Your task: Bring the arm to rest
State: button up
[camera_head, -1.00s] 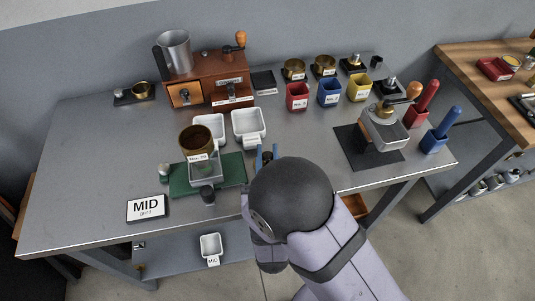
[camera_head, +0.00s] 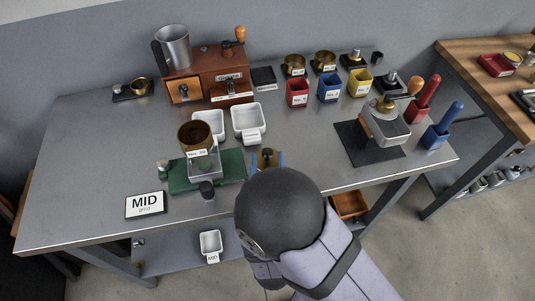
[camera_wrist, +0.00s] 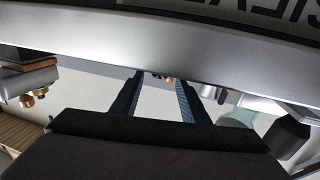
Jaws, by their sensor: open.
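My arm reaches in from the bottom right in the head view, its dark round joint in front of the table's front edge. My gripper (camera_head: 267,161) is open, its two blue fingers apart near that edge. A small brass-and-dark piece (camera_head: 267,156) shows between the fingers; I cannot tell whether it is part of my gripper or a separate thing. In the wrist view my gripper (camera_wrist: 158,76) shows two dark ribbed fingers apart, with nothing clearly held. The wrist itself is hidden behind the arm joint.
A black pad (camera_head: 350,145) lies right. Open floor is front right.

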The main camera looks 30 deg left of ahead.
jog(key=shift+v, duration=0.85)
